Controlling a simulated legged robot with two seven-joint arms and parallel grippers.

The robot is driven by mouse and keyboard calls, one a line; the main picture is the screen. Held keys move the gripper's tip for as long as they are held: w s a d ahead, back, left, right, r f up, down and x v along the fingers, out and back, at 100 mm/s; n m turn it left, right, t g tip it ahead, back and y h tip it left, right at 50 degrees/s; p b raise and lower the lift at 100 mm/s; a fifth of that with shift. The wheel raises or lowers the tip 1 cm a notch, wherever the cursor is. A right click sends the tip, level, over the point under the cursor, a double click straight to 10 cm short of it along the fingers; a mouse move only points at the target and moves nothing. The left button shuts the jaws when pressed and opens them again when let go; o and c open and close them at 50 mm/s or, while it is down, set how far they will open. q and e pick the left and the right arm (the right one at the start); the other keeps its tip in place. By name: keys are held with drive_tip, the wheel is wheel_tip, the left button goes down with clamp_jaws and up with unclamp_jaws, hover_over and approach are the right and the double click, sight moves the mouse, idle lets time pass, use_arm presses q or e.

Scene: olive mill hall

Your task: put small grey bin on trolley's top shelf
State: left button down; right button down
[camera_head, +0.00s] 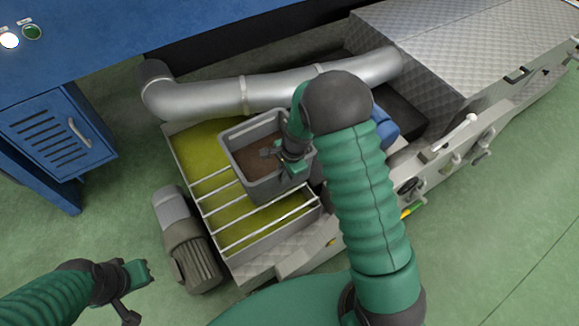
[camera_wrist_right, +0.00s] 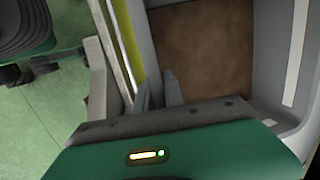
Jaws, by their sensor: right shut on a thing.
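The small grey bin (camera_head: 233,160) sits over the bars of an open machine tank, with a brown surface inside it. My right gripper (camera_head: 268,152) reaches in from above and is shut on the bin's wall. In the right wrist view, the fingers (camera_wrist_right: 158,92) pinch the wall, with the bin's brown inside (camera_wrist_right: 205,50) to the right. The gripper and arm hide part of the bin's right side. My left gripper (camera_head: 145,272) is at the lower left, away from the bin, and its opening is unclear. I see no trolley in these views.
The tank (camera_head: 195,150) holds yellow-green paste under metal bars (camera_head: 262,228). A silver duct (camera_head: 210,97) runs just behind the bin. A grey motor (camera_head: 190,250) stands at the tank's left. A blue cabinet (camera_head: 60,140) is at left. Green floor is clear at lower right.

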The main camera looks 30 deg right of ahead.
drive_tip(key=s+a+f+b, duration=0.2)
drive_tip(key=a+f+b, duration=0.1)
drive_tip(key=a, duration=0.5)
drive_tip(key=shift+a+f, duration=0.35)
drive_tip(key=shift+f, duration=0.2)
drive_tip(key=c, duration=1.5)
unclamp_jaws()
drive_tip(key=shift+s+f, duration=0.1)
drive_tip(key=shift+o, duration=0.3)
